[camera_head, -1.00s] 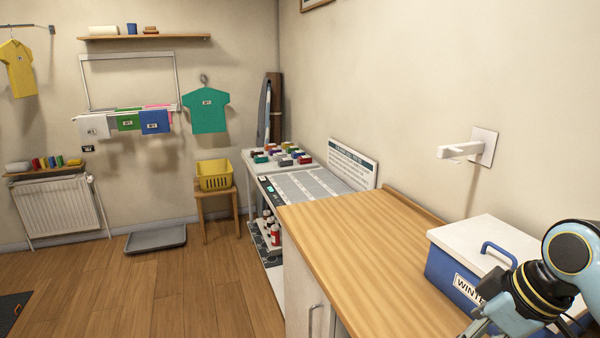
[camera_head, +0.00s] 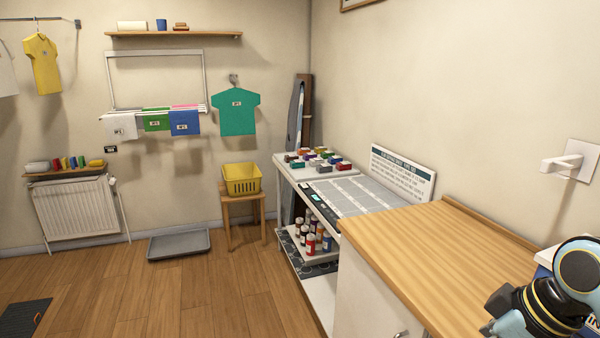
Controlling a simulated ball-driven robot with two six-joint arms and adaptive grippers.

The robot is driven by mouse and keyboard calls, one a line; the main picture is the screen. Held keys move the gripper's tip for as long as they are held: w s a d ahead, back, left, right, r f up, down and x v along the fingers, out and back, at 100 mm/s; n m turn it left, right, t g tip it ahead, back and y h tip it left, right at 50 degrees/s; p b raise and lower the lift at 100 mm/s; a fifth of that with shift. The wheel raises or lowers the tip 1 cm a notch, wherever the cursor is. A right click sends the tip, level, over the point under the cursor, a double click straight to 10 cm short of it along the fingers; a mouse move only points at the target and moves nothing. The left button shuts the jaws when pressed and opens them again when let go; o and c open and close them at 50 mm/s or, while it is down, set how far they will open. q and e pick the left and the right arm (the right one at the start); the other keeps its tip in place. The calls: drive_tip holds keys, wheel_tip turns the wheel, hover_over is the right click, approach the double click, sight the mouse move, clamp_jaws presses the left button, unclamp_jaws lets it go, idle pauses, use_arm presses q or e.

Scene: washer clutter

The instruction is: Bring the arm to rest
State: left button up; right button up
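My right arm shows at the lower right corner, light blue with black and yellow rings. It is in front of the right end of the wooden counter (camera_head: 440,262). Its gripper is cut off or hidden at the picture's lower edge, so its fingers do not show. My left arm and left gripper are not in the picture. A blue box with a white lid (camera_head: 546,257) is mostly hidden behind my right arm.
A sorting table (camera_head: 352,194) with small coloured items stands beyond the counter. A yellow basket (camera_head: 242,186) sits on a wooden stool (camera_head: 244,215). A grey tray (camera_head: 178,245) lies on the floor. The wooden floor (camera_head: 150,298) in front is mostly clear.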

drive_tip(key=s+d+f+m+g+b, duration=0.1)
drive_tip(key=s+f+b, duration=0.4)
drive_tip(key=f, duration=0.8)
drive_tip(key=s+d+f+m+g+h+b, duration=0.1)
drive_tip(key=s+f+m+g+b, duration=0.15)
drive_tip(key=s+f, duration=0.75)
drive_tip(key=s+d+f+m+b, duration=0.15)
drive_tip(key=s+f+b, duration=0.3)
drive_tip(key=f, duration=1.15)
drive_tip(key=s+d+f+m+h+b, duration=0.2)
drive_tip(key=s+f+b, duration=0.3)
drive_tip(key=s+f, duration=1.3)
drive_tip(key=s+d, duration=0.1)
drive_tip(key=s, duration=0.3)
drive_tip(key=shift+f, duration=0.3)
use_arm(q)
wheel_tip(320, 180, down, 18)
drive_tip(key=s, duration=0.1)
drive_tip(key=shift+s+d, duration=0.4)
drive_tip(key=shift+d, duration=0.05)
use_arm(e)
drive_tip(key=shift+w+m+t, duration=0.4)
drive_tip(key=shift+w+t, duration=0.15)
drive_tip(key=shift+w, duration=0.25)
